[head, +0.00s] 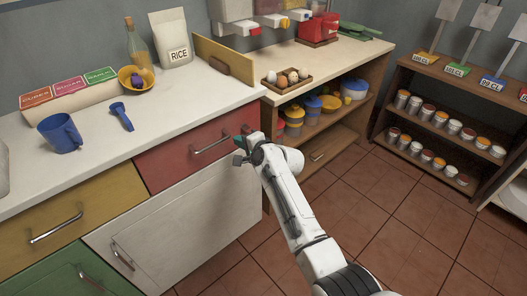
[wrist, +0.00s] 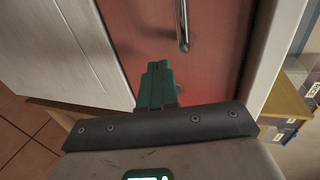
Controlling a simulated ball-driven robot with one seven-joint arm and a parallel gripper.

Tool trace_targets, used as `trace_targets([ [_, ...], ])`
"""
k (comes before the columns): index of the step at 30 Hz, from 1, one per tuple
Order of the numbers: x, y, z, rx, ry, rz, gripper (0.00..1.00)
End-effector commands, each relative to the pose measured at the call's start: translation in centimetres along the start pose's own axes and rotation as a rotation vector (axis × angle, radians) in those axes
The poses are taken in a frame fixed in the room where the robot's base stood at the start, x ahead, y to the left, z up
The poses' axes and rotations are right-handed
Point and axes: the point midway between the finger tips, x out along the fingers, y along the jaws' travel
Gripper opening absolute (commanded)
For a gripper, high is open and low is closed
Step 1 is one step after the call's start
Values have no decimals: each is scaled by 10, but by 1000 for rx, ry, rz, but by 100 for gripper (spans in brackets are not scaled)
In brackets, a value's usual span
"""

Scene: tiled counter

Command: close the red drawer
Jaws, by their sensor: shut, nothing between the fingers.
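The red drawer (head: 170,160) is under the white counter, between the yellow drawer and the counter's right end. Its front looks flush or nearly flush with the cabinet; I see no open gap above it. Its metal handle (head: 210,144) runs across the front. My gripper (head: 241,150) is at the right part of the drawer front, right of the handle. In the wrist view, the dark green fingers (wrist: 158,82) are shut together and empty, pointing at the red front (wrist: 215,60) beside the handle (wrist: 182,25). I cannot tell whether the fingertips touch it.
The yellow drawer (head: 50,226) and white cabinet door (head: 170,230) look shut. A blue mug (head: 60,133), blue scoop (head: 121,116), yellow bowl (head: 134,77) and rice bag (head: 170,38) stand on the counter. A wooden shelf unit (head: 345,125) stands to the right. The tiled floor (head: 390,225) is clear.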

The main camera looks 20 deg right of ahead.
Motion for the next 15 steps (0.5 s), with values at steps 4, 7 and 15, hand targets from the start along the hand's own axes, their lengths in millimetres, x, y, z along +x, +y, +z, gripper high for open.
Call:
trace_targets([
  [4, -12, 1, 0, 1, 0, 1, 0],
  [7, -23, 1, 0, 0, 0, 3, 0],
  [15, -61, 2, 0, 1, 1, 4, 0],
])
